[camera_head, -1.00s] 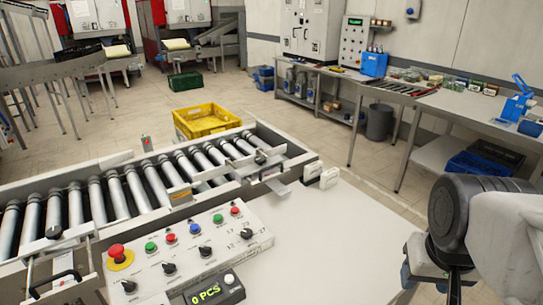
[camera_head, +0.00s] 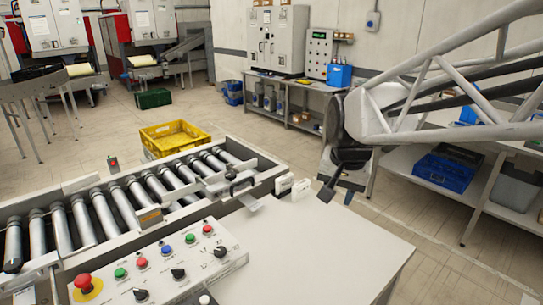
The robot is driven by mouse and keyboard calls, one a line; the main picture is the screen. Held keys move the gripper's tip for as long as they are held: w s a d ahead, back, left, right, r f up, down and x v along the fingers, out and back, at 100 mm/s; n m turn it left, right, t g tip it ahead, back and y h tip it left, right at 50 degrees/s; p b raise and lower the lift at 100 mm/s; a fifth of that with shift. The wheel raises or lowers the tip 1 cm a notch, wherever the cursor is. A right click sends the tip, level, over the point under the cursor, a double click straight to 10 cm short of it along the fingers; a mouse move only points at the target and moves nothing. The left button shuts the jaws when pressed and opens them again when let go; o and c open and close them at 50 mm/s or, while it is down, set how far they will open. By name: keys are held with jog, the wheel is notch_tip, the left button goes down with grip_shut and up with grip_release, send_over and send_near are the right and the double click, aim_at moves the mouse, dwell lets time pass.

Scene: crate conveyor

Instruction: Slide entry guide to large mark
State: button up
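A metal guide (camera_head: 212,183) with a black handle (camera_head: 241,184) sits across the right end of the roller conveyor, which looks like the entry guide. No size mark can be read; an orange label (camera_head: 149,216) is on the near rail. My gripper (camera_head: 337,196) hangs in the air to the right of the guide, apart from it, beyond the cabinet top. Its two dark fingertips look apart with nothing between them.
A control panel (camera_head: 160,262) with buttons and knobs stands in front of the conveyor (camera_head: 105,212). Two small white blocks (camera_head: 292,188) stand by the conveyor's end. The white cabinet top (camera_head: 310,240) is clear. A yellow crate (camera_head: 173,137) is behind the conveyor.

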jog(key=w+a+f+m, duration=0.2)
jog(key=w+a+m, duration=0.1)
jog(key=w+a, duration=1.05)
jog(key=m+y, duration=0.1)
jog(key=m, duration=0.1)
send_near(243, 181)
jog(key=shift+w+a+f+g, duration=0.15)
jog(key=shift+w+f+g, duration=0.15)
jog(key=shift+w+g, duration=0.1)
jog(key=shift+w+a+f, duration=0.2)
jog(key=shift+f, duration=1.1)
jog(key=shift+w+a+f, duration=0.15)
jog(key=shift+f, duration=1.1)
jog(key=shift+w+a+f, duration=0.2)
jog(key=shift+f, duration=1.1)
grip_shut()
